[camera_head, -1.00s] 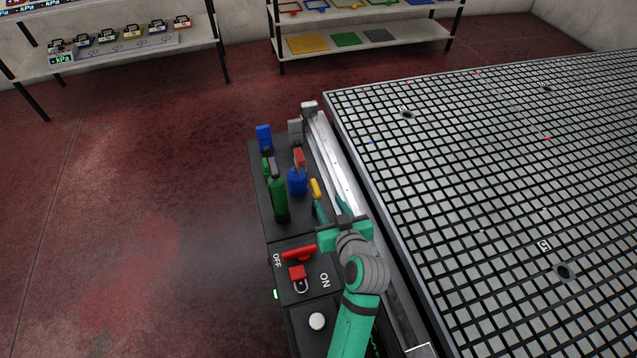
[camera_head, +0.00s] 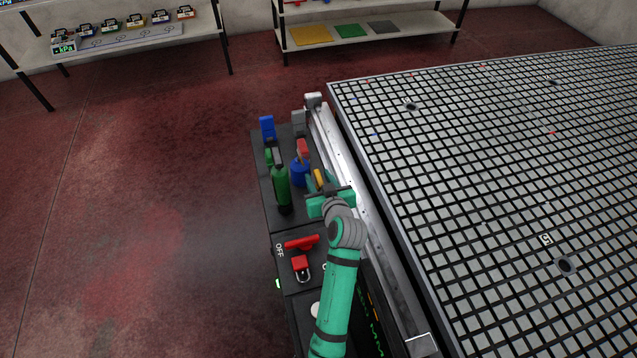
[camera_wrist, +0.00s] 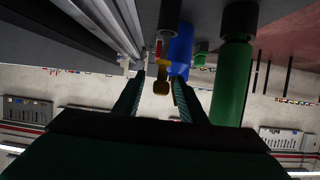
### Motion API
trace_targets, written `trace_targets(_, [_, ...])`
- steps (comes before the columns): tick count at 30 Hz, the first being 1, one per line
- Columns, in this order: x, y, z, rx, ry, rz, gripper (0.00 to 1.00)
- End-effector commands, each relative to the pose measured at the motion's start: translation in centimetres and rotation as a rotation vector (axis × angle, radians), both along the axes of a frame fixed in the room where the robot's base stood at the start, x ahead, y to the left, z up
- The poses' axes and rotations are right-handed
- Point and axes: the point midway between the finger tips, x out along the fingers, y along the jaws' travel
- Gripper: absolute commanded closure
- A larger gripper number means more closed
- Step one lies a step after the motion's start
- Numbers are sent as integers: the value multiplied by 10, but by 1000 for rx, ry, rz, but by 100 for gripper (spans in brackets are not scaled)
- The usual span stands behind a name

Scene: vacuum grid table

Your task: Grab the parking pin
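A small yellow pin (camera_head: 319,176), which looks like the parking pin, stands on the dark panel beside the silver rail. Its rounded yellow knob (camera_wrist: 161,87) shows near the middle of the wrist view. My green gripper (camera_head: 321,186) is open just behind the pin. In the wrist view, its two fingers (camera_wrist: 158,94) are spread on either side of the knob, with gaps visible. I cannot tell how deep the pin sits between them. The pin's lower part is partly hidden by my gripper in the head view.
A blue bottle-like part (camera_head: 299,172) with a red top stands close left of the pin. A green cylinder (camera_head: 282,188) stands further left. The silver rail (camera_head: 345,170) and grid table (camera_head: 480,180) are on the right. A red switch (camera_head: 301,242) and red padlock (camera_head: 300,264) are nearer.

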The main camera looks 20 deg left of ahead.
Motion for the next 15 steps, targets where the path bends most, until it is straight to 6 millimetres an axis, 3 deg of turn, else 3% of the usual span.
trace_targets(4, [0, 0, 0, 0, 0, 1, 62])
trace_targets(9, [0, 1, 0, 0, 0, 1, 100])
trace_targets(15, [-1, 1, 1, 0, -1, 2, 100])
